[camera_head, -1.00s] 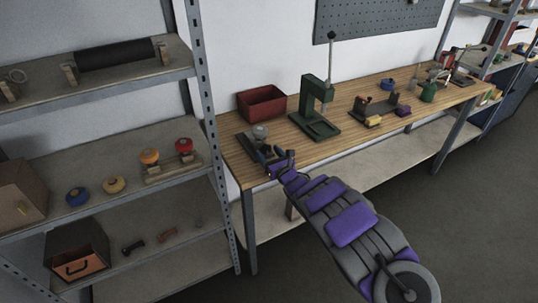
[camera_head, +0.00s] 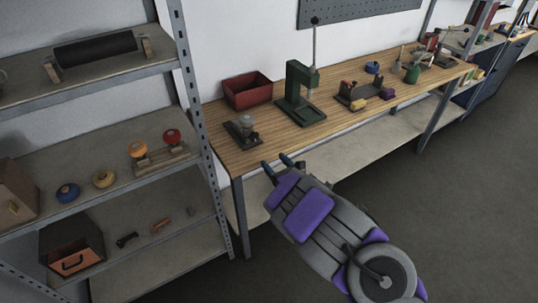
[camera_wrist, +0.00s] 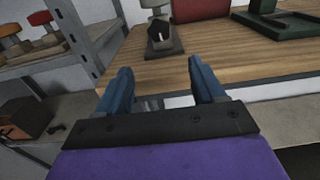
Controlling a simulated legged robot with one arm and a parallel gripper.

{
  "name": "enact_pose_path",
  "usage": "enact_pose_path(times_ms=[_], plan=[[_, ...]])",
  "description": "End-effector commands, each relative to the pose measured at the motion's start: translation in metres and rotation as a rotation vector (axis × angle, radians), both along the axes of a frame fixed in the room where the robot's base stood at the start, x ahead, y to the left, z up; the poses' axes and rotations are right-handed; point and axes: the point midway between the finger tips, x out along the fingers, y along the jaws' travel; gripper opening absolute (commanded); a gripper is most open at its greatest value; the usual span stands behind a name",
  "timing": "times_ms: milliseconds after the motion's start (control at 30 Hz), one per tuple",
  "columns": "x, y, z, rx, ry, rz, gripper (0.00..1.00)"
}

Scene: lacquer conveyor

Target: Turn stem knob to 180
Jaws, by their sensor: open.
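The likeliest stem knob is a grey rounded piece (camera_head: 246,121) on a dark base plate (camera_head: 240,138), standing on the left end of the wooden workbench. In the wrist view, the dark base (camera_wrist: 172,47) shows at the top centre, with the grey piece (camera_wrist: 155,4) cut by the frame edge. The knob's angle cannot be read. My gripper (camera_head: 276,163) is at the bench's front edge, nearer to me than the fixture and apart from it. In the wrist view its two blue fingers (camera_wrist: 160,75) are spread, with nothing between them.
A red bin (camera_head: 248,92), a green press (camera_head: 298,100) and a small fixture with a yellow block (camera_head: 358,104) stand on the bench (camera_head: 232,158). A metal shelf (camera_head: 190,110) on the left holds orange and red knobs (camera_head: 138,149).

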Motion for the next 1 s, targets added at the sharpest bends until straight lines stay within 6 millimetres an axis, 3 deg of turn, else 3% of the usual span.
enact_pose_path(times_ms=[200, 400, 1000], plan=[[-0.023, -0.015, 0.000, -0.001, 0.000, 0.000, 0.68], [-0.033, -0.022, 0.000, -0.002, -0.001, 0.000, 0.68], [-0.034, -0.024, 0.001, 0.000, 0.000, -0.002, 0.68]])
